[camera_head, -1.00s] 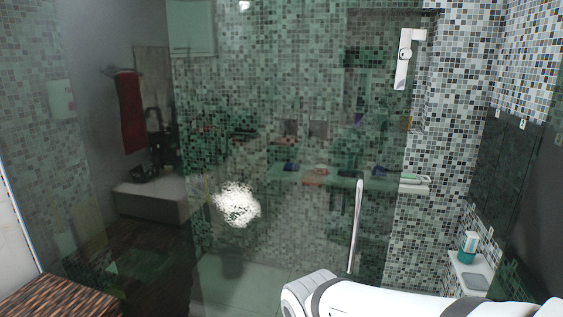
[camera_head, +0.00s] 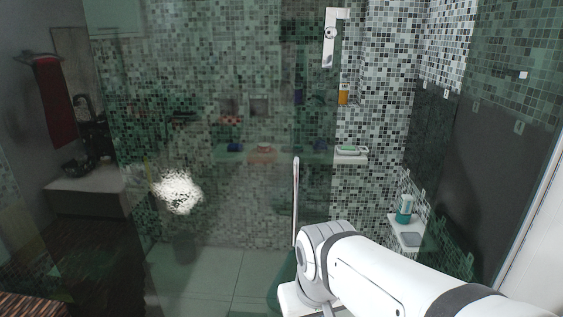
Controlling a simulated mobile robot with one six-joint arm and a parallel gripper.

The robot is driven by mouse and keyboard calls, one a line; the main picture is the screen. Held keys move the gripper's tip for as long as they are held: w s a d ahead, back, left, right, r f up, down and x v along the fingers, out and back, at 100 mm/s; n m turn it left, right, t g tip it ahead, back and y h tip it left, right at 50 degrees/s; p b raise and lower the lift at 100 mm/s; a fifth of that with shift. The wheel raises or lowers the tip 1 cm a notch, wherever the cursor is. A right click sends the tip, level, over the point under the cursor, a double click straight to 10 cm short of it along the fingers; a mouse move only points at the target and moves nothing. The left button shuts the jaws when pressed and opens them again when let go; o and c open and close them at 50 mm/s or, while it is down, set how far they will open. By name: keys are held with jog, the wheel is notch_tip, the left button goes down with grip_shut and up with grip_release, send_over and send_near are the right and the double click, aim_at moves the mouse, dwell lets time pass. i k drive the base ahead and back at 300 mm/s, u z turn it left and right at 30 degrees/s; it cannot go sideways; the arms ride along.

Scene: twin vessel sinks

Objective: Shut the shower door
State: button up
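The shower door is a dark tinted glass panel (camera_head: 225,215) in the left and middle of the head view, with reflections on it. Its upright metal handle (camera_head: 295,200) is near its right edge. To the right of that edge the tiles look brighter, and a gap shows between the door and another glass panel (camera_head: 455,190) on the right. The door appears partly open. My white arm reaches in from the lower right, its bent wrist just below and right of the handle in the picture. My gripper's fingers are not visible, and contact with the door cannot be told.
Beyond the glass are a mosaic wall, a white shower fixture (camera_head: 329,40) and a small shelf with a soap dish (camera_head: 348,150). A teal bottle (camera_head: 404,209) stands on a low shelf at right. A brown woven surface (camera_head: 30,305) is at bottom left.

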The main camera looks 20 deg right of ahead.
aim_at(167, 157)
jog(key=z, duration=1.15)
jog(key=k, duration=1.65)
jog(key=u, duration=0.45)
jog(key=i, duration=1)
jog(key=u, duration=0.05)
